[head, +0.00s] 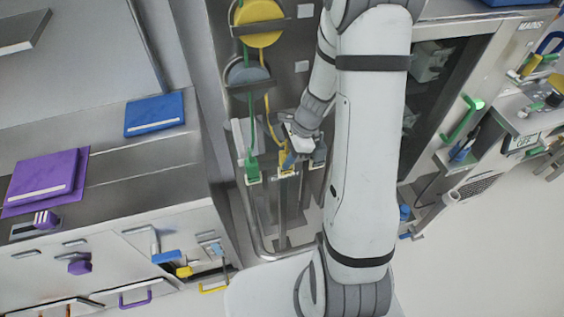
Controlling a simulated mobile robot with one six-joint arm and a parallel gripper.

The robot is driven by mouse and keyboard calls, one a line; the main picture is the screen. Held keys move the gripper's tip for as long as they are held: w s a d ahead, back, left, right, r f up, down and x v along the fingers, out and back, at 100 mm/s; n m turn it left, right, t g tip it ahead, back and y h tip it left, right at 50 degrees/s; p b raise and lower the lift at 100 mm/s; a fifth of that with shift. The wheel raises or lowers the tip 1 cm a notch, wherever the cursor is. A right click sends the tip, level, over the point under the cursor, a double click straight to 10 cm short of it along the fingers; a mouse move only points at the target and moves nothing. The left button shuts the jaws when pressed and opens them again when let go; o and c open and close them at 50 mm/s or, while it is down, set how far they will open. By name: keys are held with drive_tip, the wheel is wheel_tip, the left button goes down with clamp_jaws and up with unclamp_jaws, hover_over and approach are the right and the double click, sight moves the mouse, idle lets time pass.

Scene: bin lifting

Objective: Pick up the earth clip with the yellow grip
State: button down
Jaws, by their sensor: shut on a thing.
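The earth clip with the yellow grip (284,165) hangs at the rail between the counters, on a yellow cable that runs up to a yellow reel (259,22). My gripper (292,154) is at this clip and shut on it, reaching in from the upper right. The fingertips are small and partly hidden by the wrist. A clip with a green grip (252,170) hangs just left of it on a green cable, apart from my gripper.
A grey reel (247,73) sits below the yellow one. A curved metal rail (257,238) stands below the clips. A blue folder (154,113) and a purple folder (43,180) lie on the left counter. A cabinet with a green handle (462,119) stands at right.

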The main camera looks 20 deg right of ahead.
drive_tip(key=shift+r, duration=0.15)
drive_tip(key=shift+w+r, duration=0.1)
drive_tip(key=shift+r, duration=0.2)
wheel_tip(320, 180, up, 9)
drive_tip(key=shift+r, duration=0.1)
idle(0.5)
